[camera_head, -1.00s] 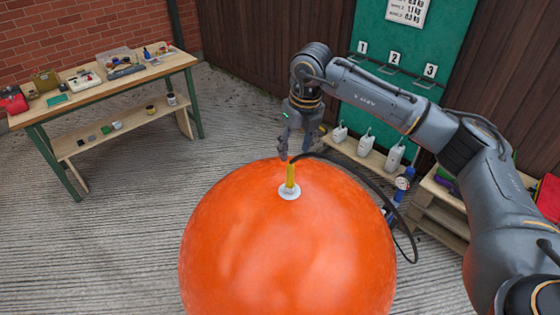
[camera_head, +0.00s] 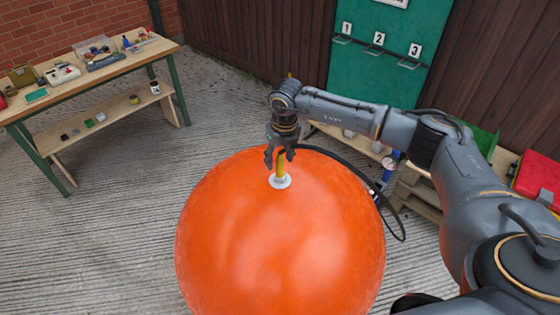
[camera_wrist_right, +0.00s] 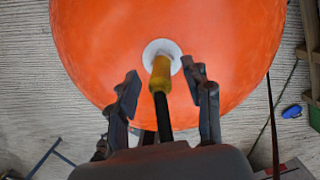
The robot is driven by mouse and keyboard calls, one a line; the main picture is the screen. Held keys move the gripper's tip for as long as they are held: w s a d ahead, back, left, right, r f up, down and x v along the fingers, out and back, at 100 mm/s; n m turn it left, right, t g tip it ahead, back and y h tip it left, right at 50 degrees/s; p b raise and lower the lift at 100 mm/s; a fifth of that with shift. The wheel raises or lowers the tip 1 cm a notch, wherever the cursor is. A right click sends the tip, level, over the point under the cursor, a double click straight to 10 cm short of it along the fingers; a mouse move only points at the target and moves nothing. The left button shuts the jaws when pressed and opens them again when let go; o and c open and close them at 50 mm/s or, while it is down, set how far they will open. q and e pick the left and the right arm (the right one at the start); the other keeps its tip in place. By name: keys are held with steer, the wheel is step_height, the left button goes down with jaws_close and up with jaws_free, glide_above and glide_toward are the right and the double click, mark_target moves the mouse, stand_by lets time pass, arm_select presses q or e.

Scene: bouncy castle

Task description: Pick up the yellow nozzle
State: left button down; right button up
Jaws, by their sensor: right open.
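The yellow nozzle (camera_head: 281,166) stands upright in the white valve (camera_head: 280,181) on top of the big orange ball (camera_head: 280,240). My right gripper (camera_head: 280,158) is open just above and around the nozzle's upper part. In the right wrist view the nozzle (camera_wrist_right: 160,74) lies between the two open fingers (camera_wrist_right: 162,78), with clear gaps on both sides. A black hose (camera_wrist_right: 163,118) runs from the nozzle back toward the gripper's palm. My left gripper is not in view.
The hose (camera_head: 345,165) curves to the right, near a pump with a gauge (camera_head: 389,162). A workbench (camera_head: 95,75) with tools stands at left. A green board (camera_head: 385,50) with numbered hooks is at the back. A red case (camera_head: 538,178) is at right.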

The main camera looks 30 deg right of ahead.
steer(key=shift+w+f, duration=0.25)
steer(key=shift+f, duration=1)
jaws_close()
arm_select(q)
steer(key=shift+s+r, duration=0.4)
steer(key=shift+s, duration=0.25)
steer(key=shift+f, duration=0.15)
arm_select(e)
steer(key=shift+r, duration=0.15)
